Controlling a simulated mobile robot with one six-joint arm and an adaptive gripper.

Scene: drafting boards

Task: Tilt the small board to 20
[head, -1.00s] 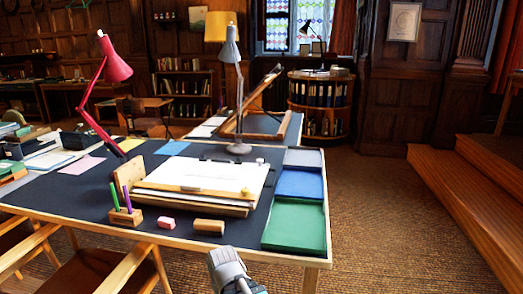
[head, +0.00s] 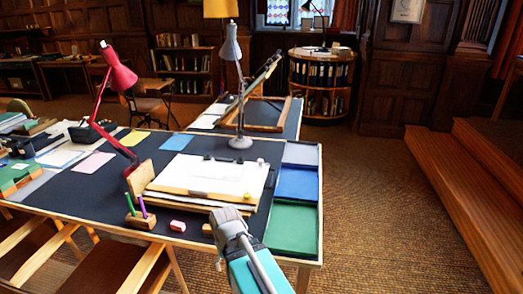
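A low drafting board (head: 200,190) with white paper on it lies nearly flat on the near dark-topped table. Its front edge is pale wood, with a small yellow round piece (head: 247,197) near its right end. A second board (head: 262,72) stands steeply tilted on a wooden frame on the table behind. I cannot read any angle scale. My gripper (head: 229,222) is the grey end of my arm, just in front of the flat board's front right corner. Its fingers cannot be made out, and it hides part of the table's front edge.
A red lamp (head: 121,77) and a grey lamp (head: 232,50) stand on the near table. A pen holder (head: 140,218), a pink eraser (head: 178,226) and a partly hidden wooden block (head: 207,230) lie in front of the board. Green (head: 292,228) and blue (head: 297,183) trays line the right edge.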

